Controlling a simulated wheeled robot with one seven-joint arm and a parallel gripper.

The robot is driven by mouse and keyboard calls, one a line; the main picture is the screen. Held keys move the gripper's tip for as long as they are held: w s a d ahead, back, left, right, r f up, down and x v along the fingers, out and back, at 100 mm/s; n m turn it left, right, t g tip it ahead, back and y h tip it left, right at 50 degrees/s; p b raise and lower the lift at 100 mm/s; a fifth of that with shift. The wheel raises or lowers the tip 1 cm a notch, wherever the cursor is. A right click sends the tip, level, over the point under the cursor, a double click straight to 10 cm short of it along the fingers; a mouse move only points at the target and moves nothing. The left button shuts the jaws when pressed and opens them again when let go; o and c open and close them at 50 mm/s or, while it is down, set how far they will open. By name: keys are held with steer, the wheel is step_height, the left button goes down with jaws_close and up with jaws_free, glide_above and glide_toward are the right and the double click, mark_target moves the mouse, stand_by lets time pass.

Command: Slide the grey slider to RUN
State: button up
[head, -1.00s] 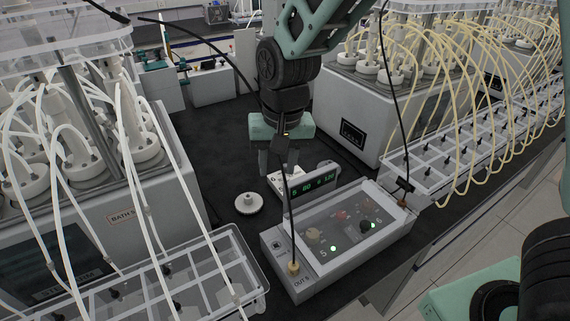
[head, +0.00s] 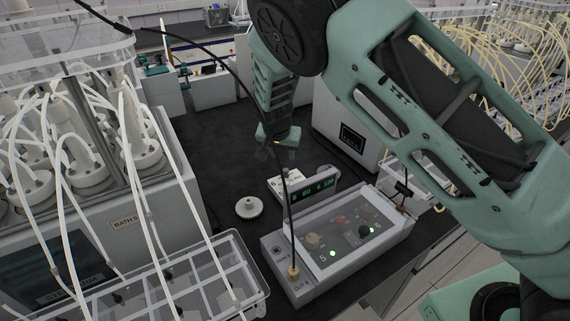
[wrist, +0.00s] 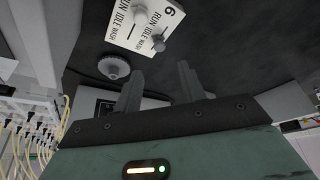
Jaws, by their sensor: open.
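A small white plate (head: 277,186) lies on the dark bench in the head view, just left of the green-digit display. In the wrist view the plate (wrist: 128,32) carries a 6 and two rows of lettering with IDLE and WASH. Two round slider knobs stand on it, one pale (wrist: 140,14) and one greyer (wrist: 158,43). I cannot tell surely which mark either knob is at. My gripper (head: 277,150) is above and behind the plate, apart from it. Its two fingers (wrist: 159,82) are spread, with nothing between them.
A white ribbed disc (head: 248,208) lies left of the plate. A control box (head: 335,243) with lit buttons stands in front, with a black cable rising from its corner socket (head: 293,271). Tubed baths (head: 140,215) flank the bench.

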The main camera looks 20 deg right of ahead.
mark_target(286, 169)
steer(key=p+x, duration=0.2)
steer(key=x, duration=0.7)
